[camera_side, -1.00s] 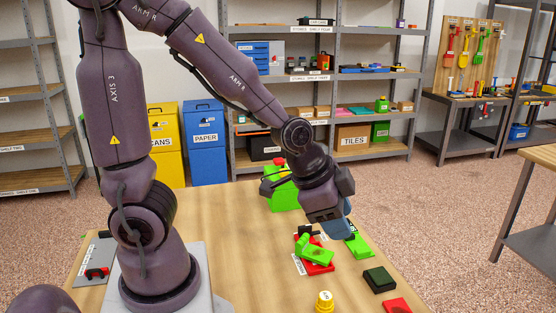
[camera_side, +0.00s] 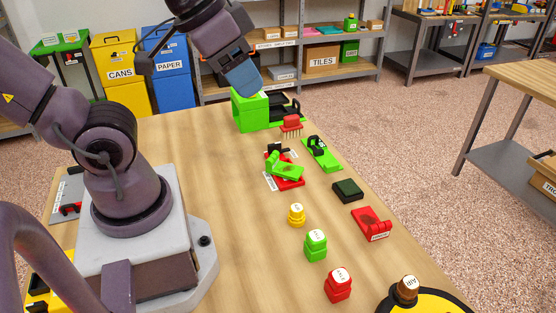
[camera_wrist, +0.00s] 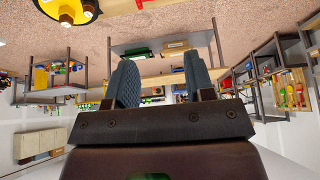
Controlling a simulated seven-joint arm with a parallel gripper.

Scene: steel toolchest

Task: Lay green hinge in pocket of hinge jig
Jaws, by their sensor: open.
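The green hinge (camera_side: 288,171) lies on the red hinge jig (camera_side: 291,185) in the middle of the table in the side view. One leaf of it stands up at the left and the other slopes across the red plate. I cannot tell whether it sits flat in the pocket. My gripper (camera_side: 243,82) is raised well behind and to the left of the hinge, in front of or above a green box. Its blue-grey fingers are apart and empty in the wrist view (camera_wrist: 161,84). Neither hinge nor jig can be made out there.
The green box (camera_side: 250,112) stands at the table's back edge beside a red brush (camera_side: 291,125). A green clamp fixture (camera_side: 322,153), a dark block (camera_side: 347,190) and a red hinged piece (camera_side: 371,224) line the right. Yellow (camera_side: 296,214), green (camera_side: 315,245) and red (camera_side: 338,284) capped pieces stand in front.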

